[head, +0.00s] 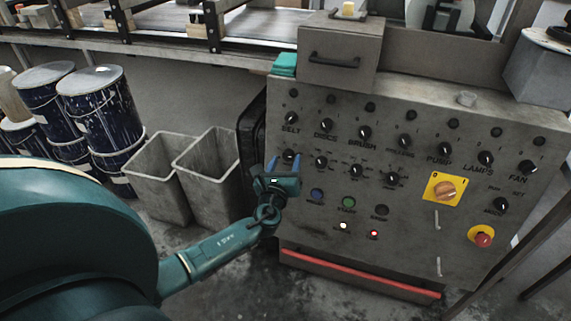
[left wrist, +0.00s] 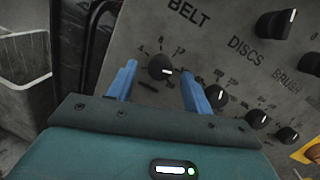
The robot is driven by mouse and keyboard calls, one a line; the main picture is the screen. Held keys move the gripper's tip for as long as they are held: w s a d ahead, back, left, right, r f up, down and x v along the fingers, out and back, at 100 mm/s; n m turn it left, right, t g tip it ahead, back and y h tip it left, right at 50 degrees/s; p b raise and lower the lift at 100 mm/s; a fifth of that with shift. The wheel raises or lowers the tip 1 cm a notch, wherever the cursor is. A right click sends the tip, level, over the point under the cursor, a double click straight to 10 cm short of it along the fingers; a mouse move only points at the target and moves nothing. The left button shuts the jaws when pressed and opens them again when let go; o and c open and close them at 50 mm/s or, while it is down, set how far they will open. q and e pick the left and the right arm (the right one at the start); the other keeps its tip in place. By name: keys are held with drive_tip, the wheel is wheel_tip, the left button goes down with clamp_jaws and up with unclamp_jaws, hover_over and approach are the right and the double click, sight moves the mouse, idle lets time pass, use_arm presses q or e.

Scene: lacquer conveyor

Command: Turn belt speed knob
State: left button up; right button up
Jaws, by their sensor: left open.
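The grey control panel (head: 420,130) carries a row of black knobs, with the BELT knob (head: 291,118) at its left end. Below the BELT label in the left wrist view is a black dial knob (left wrist: 161,67) with a white pointer mark and a scale around it. My left gripper (head: 284,163) is at the panel's left side, open, with its blue fingers on either side of that dial knob. In the left wrist view the fingers (left wrist: 160,85) stand apart from the knob, with visible gaps. In the head view the gripper largely hides this knob. My right gripper is out of view.
More dial knobs (head: 321,162) sit to the right in the same row. Lower are a green button (head: 348,202), a yellow-plated rotary switch (head: 445,190) and a red stop button (head: 482,236). Grey bins (head: 205,175) and blue drums (head: 103,105) stand to the left.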

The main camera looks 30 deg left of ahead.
use_arm(q)
drive_tip(key=shift+w+a, duration=0.1)
drive_tip(key=shift+w, duration=0.2)
drive_tip(key=shift+c, duration=0.4)
drive_tip(key=c, duration=0.9)
